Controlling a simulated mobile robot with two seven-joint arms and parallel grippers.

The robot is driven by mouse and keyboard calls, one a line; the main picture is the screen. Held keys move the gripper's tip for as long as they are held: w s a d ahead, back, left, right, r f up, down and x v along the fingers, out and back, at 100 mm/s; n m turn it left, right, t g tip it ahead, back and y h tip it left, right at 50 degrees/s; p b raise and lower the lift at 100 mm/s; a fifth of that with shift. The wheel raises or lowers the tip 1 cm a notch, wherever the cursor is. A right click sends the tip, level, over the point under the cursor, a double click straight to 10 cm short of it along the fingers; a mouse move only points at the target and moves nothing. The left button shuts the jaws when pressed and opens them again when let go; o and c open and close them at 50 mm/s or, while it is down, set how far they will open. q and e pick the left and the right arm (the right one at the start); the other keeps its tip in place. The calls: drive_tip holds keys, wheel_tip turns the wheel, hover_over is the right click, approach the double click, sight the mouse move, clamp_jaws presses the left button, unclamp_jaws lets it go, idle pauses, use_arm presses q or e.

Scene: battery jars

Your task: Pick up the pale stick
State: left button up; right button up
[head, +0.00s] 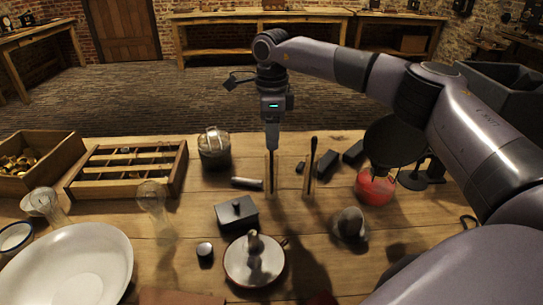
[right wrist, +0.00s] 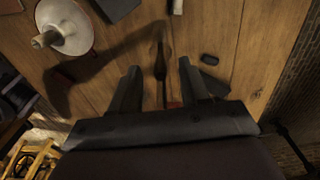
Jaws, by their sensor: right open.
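A short pale grey stick (head: 247,183) lies on its side on the wooden table, just left of my right gripper in the head view. One pale end of what looks like the same stick (right wrist: 176,6) shows at the top edge of the right wrist view. My right gripper (head: 272,180) points straight down over the table, close to the stick's right end. In the right wrist view its two fingers (right wrist: 158,85) are spread with a gap between them. A thin dark upright shape shows in that gap, and I cannot tell what it is. My left gripper is not in view.
A dark lidded box (head: 236,213) and a white dish (head: 236,272) with a knobbed piece stand nearer. A glass jar (head: 214,149) stands behind the stick. Slim pale uprights (head: 307,177) with a dark rod, dark blocks (head: 353,152) and a red flask (head: 375,187) are to the right.

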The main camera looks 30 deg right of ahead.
wheel_tip(320, 180, down, 2)
drive_tip(key=shift+f, duration=0.1)
clamp_jaws()
